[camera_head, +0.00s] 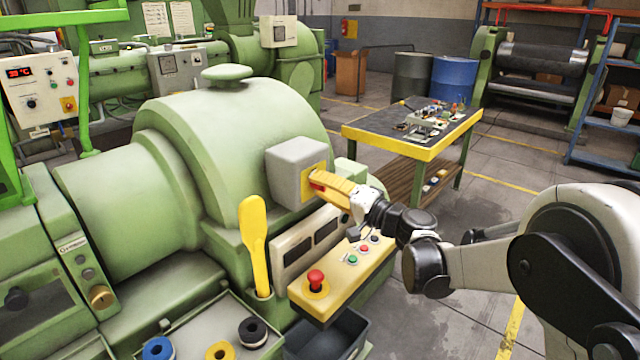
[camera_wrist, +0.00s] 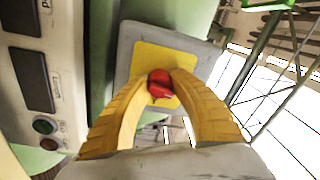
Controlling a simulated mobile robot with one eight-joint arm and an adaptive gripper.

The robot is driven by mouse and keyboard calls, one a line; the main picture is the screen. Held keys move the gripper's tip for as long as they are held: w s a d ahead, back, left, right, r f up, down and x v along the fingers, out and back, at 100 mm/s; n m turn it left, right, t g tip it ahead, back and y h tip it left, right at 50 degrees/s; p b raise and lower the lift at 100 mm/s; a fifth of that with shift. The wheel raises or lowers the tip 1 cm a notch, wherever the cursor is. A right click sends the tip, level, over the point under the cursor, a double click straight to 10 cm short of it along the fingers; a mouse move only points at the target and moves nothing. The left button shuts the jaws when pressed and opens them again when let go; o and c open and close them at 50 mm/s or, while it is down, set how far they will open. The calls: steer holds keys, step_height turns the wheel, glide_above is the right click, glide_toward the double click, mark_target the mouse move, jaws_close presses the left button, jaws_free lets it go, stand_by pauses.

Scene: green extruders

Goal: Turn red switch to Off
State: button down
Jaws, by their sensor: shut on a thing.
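The red switch (camera_wrist: 160,84) sits on a yellow plate (camera_wrist: 150,62) on the face of a grey box. In the head view the grey box (camera_head: 297,168) is fixed to the green machine, and a bit of the red switch (camera_head: 317,186) shows beside my gripper. My gripper (camera_head: 328,186) has yellow ribbed fingers and reaches the switch from the right. In the wrist view my gripper (camera_wrist: 163,88) has one finger on each side of the switch, with the tips closed on it. The switch's sides are hidden by the fingertips, and I cannot read any position marking.
Below the box is a yellow control panel (camera_head: 345,270) with a red mushroom button (camera_head: 316,280) and several small buttons. A yellow lever (camera_head: 253,245) stands to the left. A workbench (camera_head: 415,130) with parts stands behind. Open floor lies to the right.

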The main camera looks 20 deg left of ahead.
steer(key=shift+n, duration=0.9)
steer(key=c, duration=1.4)
jaws_free()
steer(key=shift+o, duration=0.2)
steer(key=shift+d, duration=0.1)
steer(key=v, duration=1.1)
steer(key=shift+d, duration=0.4)
steer(key=shift+s, duration=0.15)
